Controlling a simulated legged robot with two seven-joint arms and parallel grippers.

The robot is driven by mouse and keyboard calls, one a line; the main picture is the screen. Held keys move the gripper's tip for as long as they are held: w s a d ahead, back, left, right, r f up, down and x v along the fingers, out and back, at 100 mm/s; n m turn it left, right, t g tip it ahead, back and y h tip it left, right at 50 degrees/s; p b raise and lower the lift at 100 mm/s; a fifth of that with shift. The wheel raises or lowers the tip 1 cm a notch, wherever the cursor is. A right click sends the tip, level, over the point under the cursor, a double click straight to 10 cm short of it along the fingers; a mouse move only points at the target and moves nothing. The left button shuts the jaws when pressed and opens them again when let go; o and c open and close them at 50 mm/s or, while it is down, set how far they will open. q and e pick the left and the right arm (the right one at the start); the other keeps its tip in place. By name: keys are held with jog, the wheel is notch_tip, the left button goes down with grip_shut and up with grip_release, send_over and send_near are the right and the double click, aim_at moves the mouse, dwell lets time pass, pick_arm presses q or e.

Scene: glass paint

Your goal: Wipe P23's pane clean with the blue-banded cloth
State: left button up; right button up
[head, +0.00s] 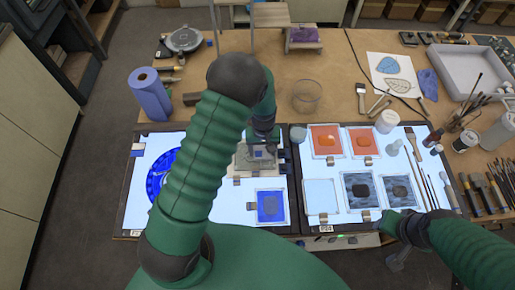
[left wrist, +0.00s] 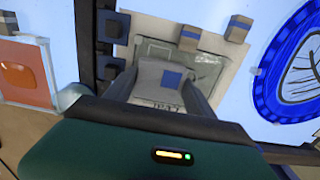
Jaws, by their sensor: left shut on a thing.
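My left gripper (head: 262,146) points down over the small grey-beige framed pane (head: 243,166) on the left light panel. In the left wrist view the gripper (left wrist: 165,100) is shut on a pale cloth (left wrist: 150,72) with a blue patch (left wrist: 171,79). The cloth lies against or just above the pane (left wrist: 208,67), which looks greyish and smeared; contact cannot be told. The cloth and fingers hide part of the pane. I cannot read a P23 label. My right gripper (head: 398,226) is by the right panel's front edge; its jaws are unclear.
A blue pane (head: 270,206) and a round blue piece (head: 158,175) share the left panel. The right panel holds orange panes (head: 326,140), dark panes (head: 361,190) and brushes. A glass bowl (head: 307,96) and blue roll (head: 150,94) stand behind.

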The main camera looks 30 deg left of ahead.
aim_at(247, 155)
pick_arm(q)
jog(key=shift+s+a, duration=0.3)
jog(key=shift+a, duration=0.2)
jog(key=shift+s+a, duration=0.25)
jog(key=shift+a, duration=0.25)
jog(key=shift+s+a, duration=0.45)
jog(key=shift+a, duration=0.3)
jog(key=shift+s+a, duration=0.4)
jog(key=shift+a, duration=0.35)
notch_tip(247, 155, up, 5)
jog(key=p, duration=0.4)
jog(key=shift+r, duration=0.15)
jog(key=shift+w, duration=0.1)
jog(key=shift+f, duration=0.2)
